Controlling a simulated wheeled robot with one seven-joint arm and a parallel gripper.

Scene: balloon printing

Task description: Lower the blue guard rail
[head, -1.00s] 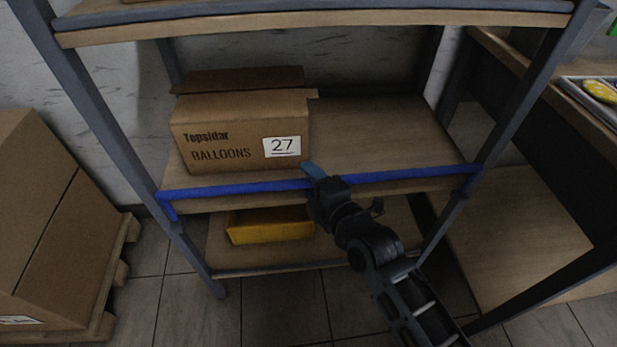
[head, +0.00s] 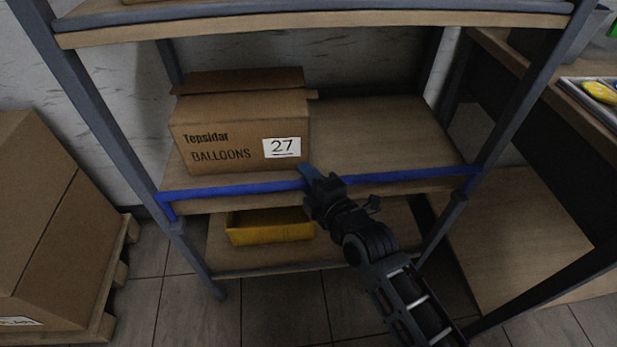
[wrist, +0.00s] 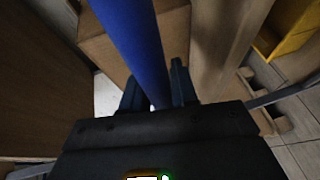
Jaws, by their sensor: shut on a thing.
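The blue guard rail (head: 236,190) runs across the front of the middle shelf, level with the shelf's front edge, between the two front posts. My gripper (head: 307,173) is at about the middle of the rail. In the wrist view, the blue rail (wrist: 138,45) passes between the two fingers of my gripper (wrist: 156,88), which are closed around it. The gripper hides a short piece of the rail in the head view.
A cardboard balloon box (head: 240,125) marked 27 stands on the middle shelf (head: 380,135) behind the rail. A yellow bin (head: 270,227) sits on the lower shelf. Large cartons (head: 50,220) stand on a pallet at left. A table (head: 590,120) is at right.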

